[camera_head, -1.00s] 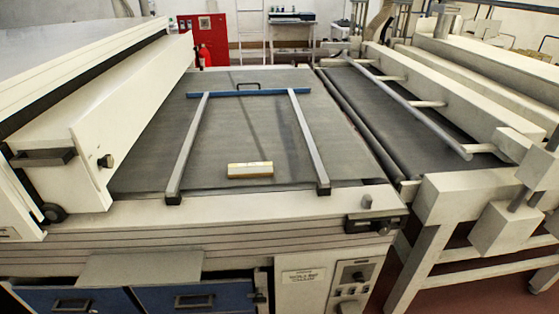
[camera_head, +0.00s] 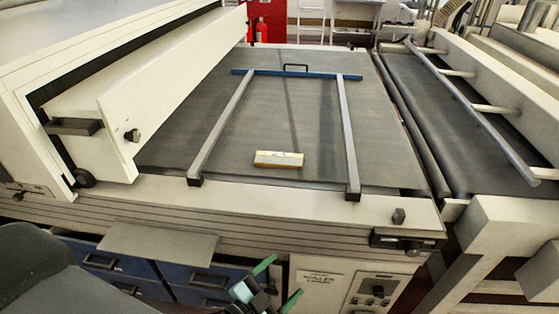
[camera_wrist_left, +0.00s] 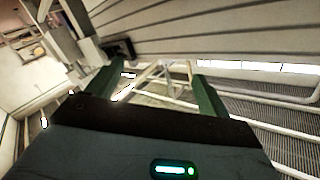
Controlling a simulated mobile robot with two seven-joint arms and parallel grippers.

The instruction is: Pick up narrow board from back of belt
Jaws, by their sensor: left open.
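A small narrow board (camera_head: 279,159), pale on top with a yellowish-brown edge, lies flat on the dark belt (camera_head: 300,115). It lies between the two grey side bars of a frame, near the belt's front end. My left gripper (camera_head: 277,284) is low at the bottom of the head view, in front of the machine and well below the belt. Its green fingers are apart with nothing between them. In the left wrist view, my left gripper (camera_wrist_left: 157,90) also shows open and empty; the board is not seen there. My right gripper is not in view.
The frame has a blue crossbar (camera_head: 296,74) with a black handle at the far end. A cream housing (camera_head: 150,100) flanks the belt on the left, and a second conveyor (camera_head: 435,110) runs on the right. Blue drawers (camera_head: 110,265) and a control panel (camera_head: 375,290) are below the belt's front ledge.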

